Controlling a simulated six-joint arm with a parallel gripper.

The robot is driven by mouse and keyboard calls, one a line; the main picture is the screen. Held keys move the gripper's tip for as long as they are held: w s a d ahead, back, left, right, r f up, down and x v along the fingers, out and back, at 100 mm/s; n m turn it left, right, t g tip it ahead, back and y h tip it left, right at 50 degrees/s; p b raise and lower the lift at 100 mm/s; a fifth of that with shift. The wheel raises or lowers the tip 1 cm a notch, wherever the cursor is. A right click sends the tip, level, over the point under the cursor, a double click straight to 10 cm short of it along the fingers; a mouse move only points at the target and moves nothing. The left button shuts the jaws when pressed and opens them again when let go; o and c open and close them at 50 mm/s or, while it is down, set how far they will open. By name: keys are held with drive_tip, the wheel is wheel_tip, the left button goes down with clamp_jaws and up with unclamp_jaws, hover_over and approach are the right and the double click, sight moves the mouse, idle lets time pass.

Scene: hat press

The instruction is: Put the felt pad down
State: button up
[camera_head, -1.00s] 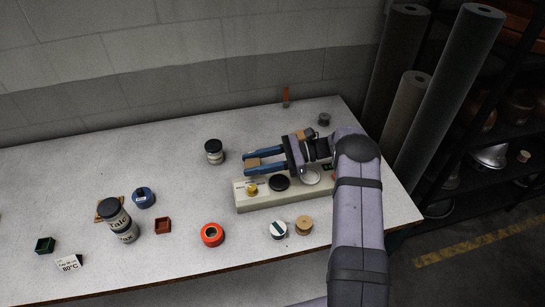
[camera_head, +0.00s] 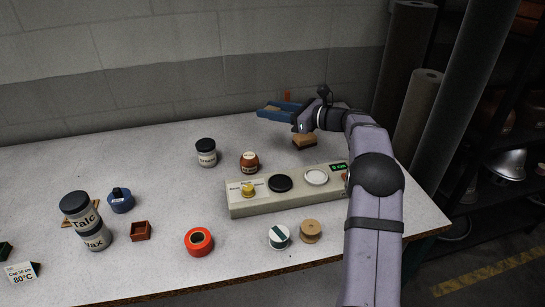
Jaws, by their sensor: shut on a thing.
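I cannot tell whether the pad touches the table. The arm reaches in from the right, over the right end of the table (camera_head: 170,160).
A pale control box (camera_head: 240,209) with round knobs stands front of my gripper. An orange object (camera_head: 287,97) is by the wall. The back left table is clear.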

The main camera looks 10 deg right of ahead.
drive_tip(key=shift+d+r, duration=0.1)
drive_tip(key=shift+d, duration=0.05)
drive_tip(key=shift+f, duration=5.05)
